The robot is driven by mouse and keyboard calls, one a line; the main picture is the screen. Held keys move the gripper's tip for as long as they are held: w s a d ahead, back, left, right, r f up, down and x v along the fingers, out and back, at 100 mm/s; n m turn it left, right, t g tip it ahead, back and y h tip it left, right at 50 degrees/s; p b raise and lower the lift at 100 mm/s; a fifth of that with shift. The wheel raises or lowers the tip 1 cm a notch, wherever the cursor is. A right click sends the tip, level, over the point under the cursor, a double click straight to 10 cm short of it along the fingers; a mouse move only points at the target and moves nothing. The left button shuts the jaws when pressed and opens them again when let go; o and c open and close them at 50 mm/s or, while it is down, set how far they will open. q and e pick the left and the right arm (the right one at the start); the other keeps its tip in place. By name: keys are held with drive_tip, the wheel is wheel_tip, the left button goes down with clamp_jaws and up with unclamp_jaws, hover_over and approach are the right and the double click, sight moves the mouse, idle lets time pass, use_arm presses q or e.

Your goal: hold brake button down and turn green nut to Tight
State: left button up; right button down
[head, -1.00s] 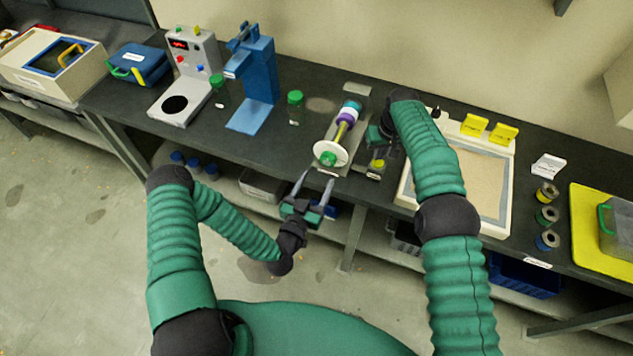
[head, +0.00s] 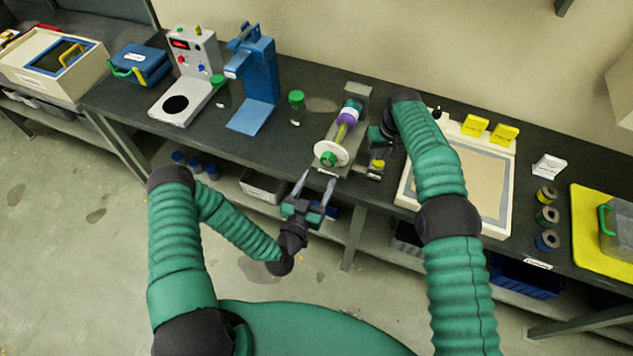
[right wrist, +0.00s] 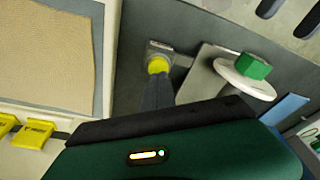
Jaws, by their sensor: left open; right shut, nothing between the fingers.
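The green nut (head: 328,159) sits at the front centre of a white disc (head: 331,148) on the screw expeller. The nut also shows in the right wrist view (right wrist: 254,66). The yellow brake button (head: 378,163) stands on a small block to the right of the disc; it also shows in the right wrist view (right wrist: 158,65). My right gripper (right wrist: 157,80) is shut and empty, its tips at the button; I cannot tell whether it is pressed down. My left gripper (head: 318,177) is open and empty, its fingers just in front of and below the nut, apart from it.
A green-capped jar (head: 296,108) and a blue stand (head: 257,85) are left of the expeller. A cream-framed tray (head: 473,178) lies close on the right. The bench's front edge runs just below the expeller, near my left gripper.

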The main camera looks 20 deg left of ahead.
sight(327, 163)
drive_tip(key=shift+f, duration=1)
idle(0.6)
use_arm(q)
drive_tip(key=shift+w, duration=3.8)
drive_tip(key=shift+s, duration=0.15)
